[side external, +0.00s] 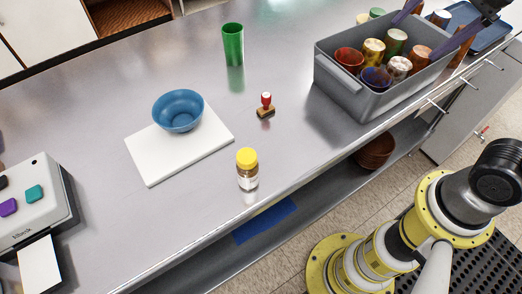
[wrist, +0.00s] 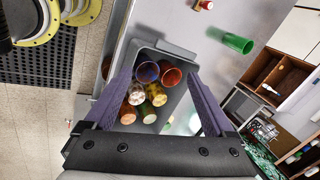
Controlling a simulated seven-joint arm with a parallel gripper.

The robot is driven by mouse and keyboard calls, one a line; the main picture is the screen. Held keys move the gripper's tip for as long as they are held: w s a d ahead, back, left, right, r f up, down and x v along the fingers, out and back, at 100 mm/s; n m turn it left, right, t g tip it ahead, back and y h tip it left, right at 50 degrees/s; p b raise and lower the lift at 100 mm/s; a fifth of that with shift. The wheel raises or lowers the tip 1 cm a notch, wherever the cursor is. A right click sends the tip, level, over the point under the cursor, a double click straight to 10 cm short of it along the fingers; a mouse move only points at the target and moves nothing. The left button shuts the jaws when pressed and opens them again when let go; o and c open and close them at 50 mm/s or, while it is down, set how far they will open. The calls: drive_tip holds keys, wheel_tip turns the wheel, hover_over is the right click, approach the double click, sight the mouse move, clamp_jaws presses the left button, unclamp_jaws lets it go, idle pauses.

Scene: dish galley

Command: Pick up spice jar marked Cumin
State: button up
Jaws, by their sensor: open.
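A small spice jar (side external: 247,170) with a yellow lid, brown contents and a pale label stands upright on the metal counter, near its front edge. The label is too small to read, so I cannot tell whether it says Cumin. The jar does not show in the wrist view. My gripper (side external: 414,42) is at the upper right, over the grey bin and far from the jar. In the wrist view my gripper (wrist: 160,74) has its two purple fingers spread wide, with nothing held between them.
The grey bin (side external: 338,78) holds several coloured cups. A green cup (side external: 233,45) and a red-topped stamp (side external: 266,106) stand behind the jar. A blue bowl (side external: 178,110) sits on a white board (side external: 150,168) to its left. The counter around the jar is clear.

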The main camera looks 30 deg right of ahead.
drive_tip(key=w+a+r+m+g, duration=0.1)
drive_tip(key=w+a+m, duration=0.2)
drive_tip(key=w+a, duration=0.2)
drive_tip(key=g, duration=0.4)
hover_over(247, 166)
drive_tip(key=w, duration=0.2)
drive_tip(key=shift+h, duration=0.3)
drive_tip(key=f, duration=0.7)
drive_tip(key=d+f, duration=0.1)
drive_tip(key=f, duration=0.2)
drive_tip(key=shift+s+f, duration=0.15)
drive_tip(key=shift+f, duration=0.2)
wheel_tip(247, 166, down, 14)
drive_tip(key=shift+r, duration=0.25)
clamp_jaws()
